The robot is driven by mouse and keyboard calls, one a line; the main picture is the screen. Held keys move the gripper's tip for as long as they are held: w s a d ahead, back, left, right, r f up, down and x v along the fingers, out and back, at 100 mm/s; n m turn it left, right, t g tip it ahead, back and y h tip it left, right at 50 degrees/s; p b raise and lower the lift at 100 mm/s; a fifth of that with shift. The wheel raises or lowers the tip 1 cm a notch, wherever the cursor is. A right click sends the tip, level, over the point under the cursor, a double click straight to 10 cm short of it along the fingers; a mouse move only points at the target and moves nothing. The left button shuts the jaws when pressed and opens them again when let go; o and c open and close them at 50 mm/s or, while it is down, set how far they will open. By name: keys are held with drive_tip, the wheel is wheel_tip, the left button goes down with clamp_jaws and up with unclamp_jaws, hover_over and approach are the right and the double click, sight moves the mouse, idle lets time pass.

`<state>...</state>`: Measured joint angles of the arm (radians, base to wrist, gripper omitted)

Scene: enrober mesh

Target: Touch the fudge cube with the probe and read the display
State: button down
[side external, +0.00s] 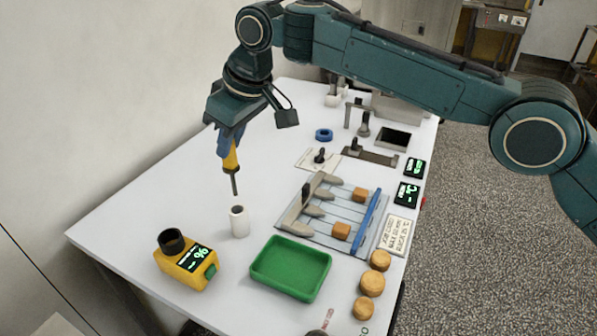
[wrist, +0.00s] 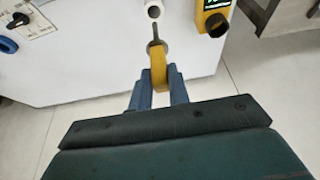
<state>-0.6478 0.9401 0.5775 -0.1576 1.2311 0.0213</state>
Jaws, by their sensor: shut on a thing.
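My gripper (side external: 230,140) is shut on the yellow handle of the probe (side external: 231,160), which points down with its grey rod. The rod tip is just above a white upright holder (side external: 239,222); whether it is clear of the opening is hard to tell. In the wrist view the blue fingers (wrist: 159,88) grip the yellow probe handle (wrist: 158,70). Two brown fudge cubes (side external: 360,194) (side external: 341,231) lie on the wire rack, well right of the probe. A yellow meter (side external: 187,268) with a lit green display (side external: 199,256) stands front left; its digits are not clearly readable.
An empty green tray (side external: 291,292) lies between meter and rack. Grey fingers (side external: 303,208) and a blue bar (side external: 371,221) flank the cubes. Round tan pieces (side external: 371,283) lie front right. A blue ring (side external: 324,135) lies behind.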

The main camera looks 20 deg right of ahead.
drive_tip(key=s+d, duration=0.4)
drive_tip(key=d, duration=0.5)
drive_tip(key=s+d+f, duration=0.1)
drive_tip(key=s+d, duration=0.2)
drive_tip(key=d, duration=0.7)
drive_tip(key=shift+s+d, duration=0.25)
drive_tip(key=shift+s, duration=0.15)
drive_tip(key=shift+f, duration=0.15)
drive_tip(key=shift+f, duration=3.35)
idle(0.9)
drive_tip(key=shift+r, duration=0.1)
